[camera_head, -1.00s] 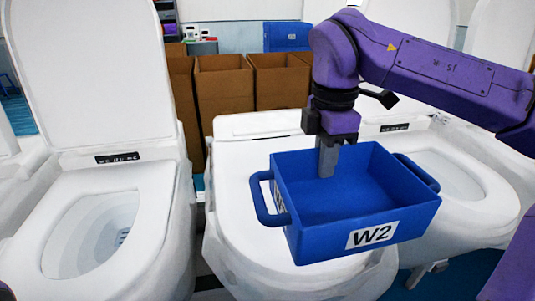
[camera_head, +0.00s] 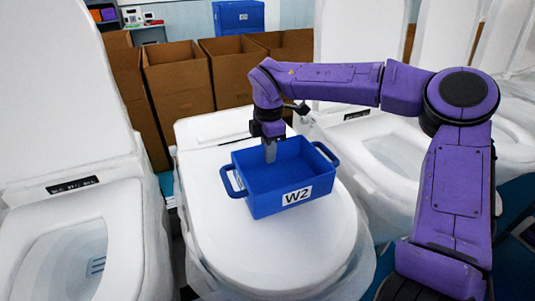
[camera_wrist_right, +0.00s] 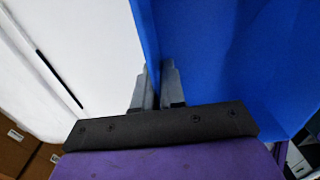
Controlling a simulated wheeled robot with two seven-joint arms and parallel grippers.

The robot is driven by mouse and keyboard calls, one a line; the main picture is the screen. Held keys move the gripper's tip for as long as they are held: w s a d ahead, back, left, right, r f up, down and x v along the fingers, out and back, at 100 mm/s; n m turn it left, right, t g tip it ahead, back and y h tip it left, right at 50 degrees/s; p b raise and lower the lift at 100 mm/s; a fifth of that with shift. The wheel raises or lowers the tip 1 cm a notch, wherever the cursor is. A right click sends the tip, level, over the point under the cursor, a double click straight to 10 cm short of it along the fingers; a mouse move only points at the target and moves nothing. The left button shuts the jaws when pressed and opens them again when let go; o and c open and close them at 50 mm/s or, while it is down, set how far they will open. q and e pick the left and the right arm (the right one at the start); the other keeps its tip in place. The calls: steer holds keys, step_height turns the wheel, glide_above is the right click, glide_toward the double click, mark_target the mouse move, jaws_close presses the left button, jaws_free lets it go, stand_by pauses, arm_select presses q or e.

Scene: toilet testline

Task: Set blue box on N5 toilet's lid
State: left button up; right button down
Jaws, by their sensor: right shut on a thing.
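The blue box (camera_head: 285,177) is an open-topped bin with side handles and a white "W2" label on its front. In the head view it is at or just above the closed white lid (camera_head: 270,240) of the middle toilet; I cannot tell whether it touches. My right gripper (camera_head: 270,152) is shut on the box's far wall, with one finger inside the box. In the right wrist view the two fingers (camera_wrist_right: 159,85) pinch the blue wall (camera_wrist_right: 225,60), and white surface shows on the left. My left gripper is not in view. No N5 marking is readable.
An open toilet (camera_head: 75,245) stands at the left, and another open toilet (camera_head: 395,150) stands close at the right. Brown cardboard boxes (camera_head: 180,85) line the back. A second blue box (camera_head: 238,17) sits behind them.

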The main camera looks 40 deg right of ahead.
step_height(320, 180, down, 3)
steer(key=shift+w+d+f+p, duration=0.1)
steer(key=shift+f+p, duration=0.1)
steer(key=shift+p, duration=0.25)
steer(key=shift+w+f, duration=0.1)
steer(key=shift+f, duration=0.25)
steer(key=c, duration=1.2)
jaws_free()
steer(key=shift+r, duration=0.55)
step_height(320, 180, up, 11)
steer(key=shift+r+b, duration=0.2)
steer(key=shift+b, duration=0.95)
